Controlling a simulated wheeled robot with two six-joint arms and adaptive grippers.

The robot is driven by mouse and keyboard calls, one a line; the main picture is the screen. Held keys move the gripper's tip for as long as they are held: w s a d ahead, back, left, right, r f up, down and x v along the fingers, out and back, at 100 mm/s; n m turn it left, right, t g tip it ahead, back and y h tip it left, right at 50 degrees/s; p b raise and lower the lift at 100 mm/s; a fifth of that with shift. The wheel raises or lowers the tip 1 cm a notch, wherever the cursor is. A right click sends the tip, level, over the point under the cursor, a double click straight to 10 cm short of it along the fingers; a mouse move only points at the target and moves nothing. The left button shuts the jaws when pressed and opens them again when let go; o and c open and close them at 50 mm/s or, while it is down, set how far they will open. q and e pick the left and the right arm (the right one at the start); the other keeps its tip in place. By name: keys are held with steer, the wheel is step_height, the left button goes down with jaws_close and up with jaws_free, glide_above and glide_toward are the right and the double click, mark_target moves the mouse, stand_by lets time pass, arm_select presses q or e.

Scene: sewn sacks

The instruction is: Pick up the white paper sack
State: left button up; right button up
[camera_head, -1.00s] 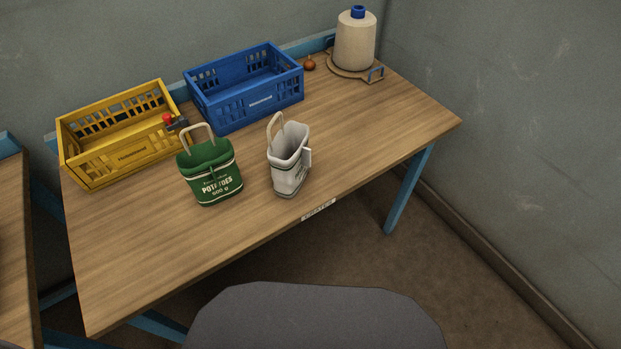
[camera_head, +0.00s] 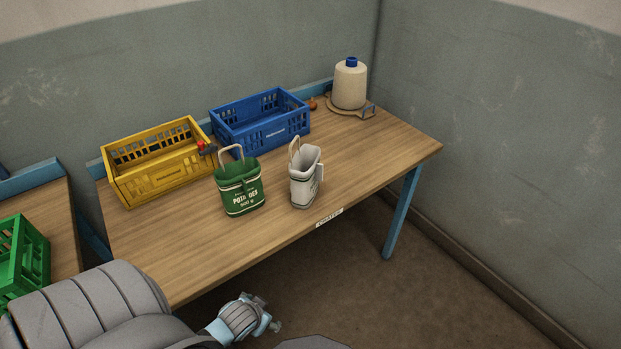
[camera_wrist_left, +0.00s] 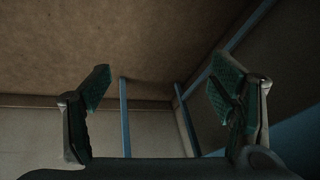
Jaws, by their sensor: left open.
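The white paper sack (camera_head: 304,179) stands upright on the wooden table (camera_head: 213,250) near its front edge, with a pale handle loop raised above its open top. A tag or flap shows on its right side. My left gripper (camera_head: 273,325) is below and in front of the table, well apart from the sack. In the left wrist view my left gripper (camera_wrist_left: 165,95) is open and empty, with its two fingers wide apart. The sack is not seen in that view. My right gripper is not in view.
A green potato sack (camera_head: 240,190) stands just left of the white one. A yellow crate (camera_head: 165,180) and a blue crate (camera_head: 265,135) stand behind. A green crate (camera_head: 35,250) sits at far left. The table's front right is clear.

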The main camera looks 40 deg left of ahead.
arm_select(q)
steer(key=w+a+r+n+t+y, duration=0.1)
steer(key=w+a+r+t, duration=0.3)
steer(key=r, duration=0.7)
steer(key=w+r+n+t+p, duration=0.1)
steer(key=w+r+t, duration=0.1)
steer(key=w+r, duration=0.7)
steer(key=w+a+r+n+t+y, duration=0.1)
steer(key=w+a+r+t, duration=0.15)
steer(key=r, duration=1.05)
steer(key=w+d+b+x, duration=0.1)
steer(key=d+b+x, duration=0.1)
steer(key=x, duration=1.2)
steer(key=shift+w+d+r+b, duration=0.25)
steer(key=shift+r+b, duration=0.1)
steer(key=shift+b, duration=0.25)
steer(key=shift+s+a, duration=0.1)
steer(key=c, duration=0.4)
steer(key=shift+r, duration=0.1)
steer(key=c, duration=1.1)
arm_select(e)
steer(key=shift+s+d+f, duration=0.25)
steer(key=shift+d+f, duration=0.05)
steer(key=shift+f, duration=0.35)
